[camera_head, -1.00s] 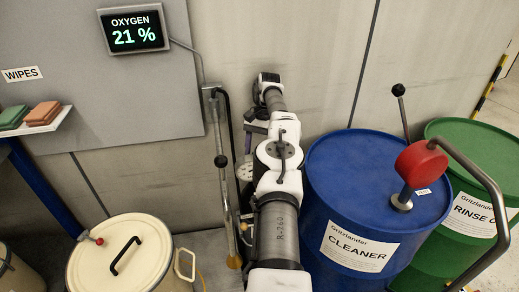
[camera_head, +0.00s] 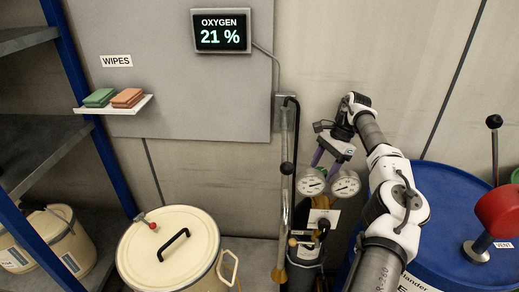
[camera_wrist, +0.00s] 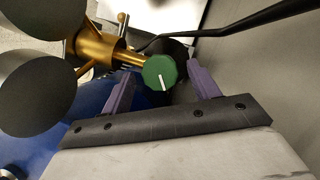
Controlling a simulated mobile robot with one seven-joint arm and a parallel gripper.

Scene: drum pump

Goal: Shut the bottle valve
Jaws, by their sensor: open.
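The bottle valve's green knob (camera_wrist: 159,73), with a white line on its face, shows in the wrist view at the end of a brass body (camera_wrist: 95,47). My gripper (camera_wrist: 160,71) is open, with one purple finger on each side of the knob; I cannot tell whether either touches it. In the head view my gripper (camera_head: 328,152) is just above two round gauges (camera_head: 312,182) on top of the gas bottle (camera_head: 304,277). Two dark discs, the backs of the gauges, fill the left of the wrist view.
A steel post (camera_head: 287,170) with a black hose stands just left of the bottle. A blue drum (camera_head: 450,215) with a red-headed pump (camera_head: 499,212) is on the right. A cream lidded bin (camera_head: 168,250) and a wipes shelf (camera_head: 125,106) are on the left. The oxygen display (camera_head: 221,31) reads 21 %.

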